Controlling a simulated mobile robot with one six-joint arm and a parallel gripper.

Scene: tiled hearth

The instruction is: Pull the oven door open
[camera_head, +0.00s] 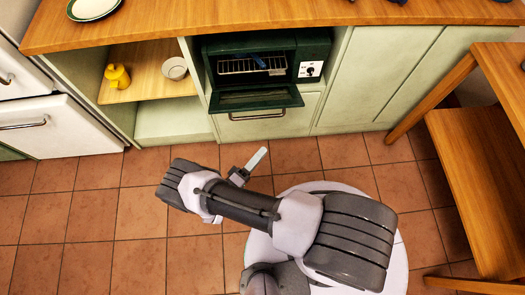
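A small dark green oven (314,51) stands in a niche of the pale green cabinets, under the wooden counter. Its door (258,98) is folded down and sticks out at the front, so the wire rack and dark inside show. Something blue lies at the top of the opening, too small to make out. My gripper (252,165) is in front of the oven and below it in the picture, apart from the door. I see a pale, narrow finger part, but not whether the fingers are apart.
A drawer with a metal handle (258,115) is under the oven. Open shelves at left hold a yellow pot (118,76) and a pale bowl (175,68). A wooden bench (478,165) and table (497,75) stand at right. The tiled floor (95,215) at left is clear.

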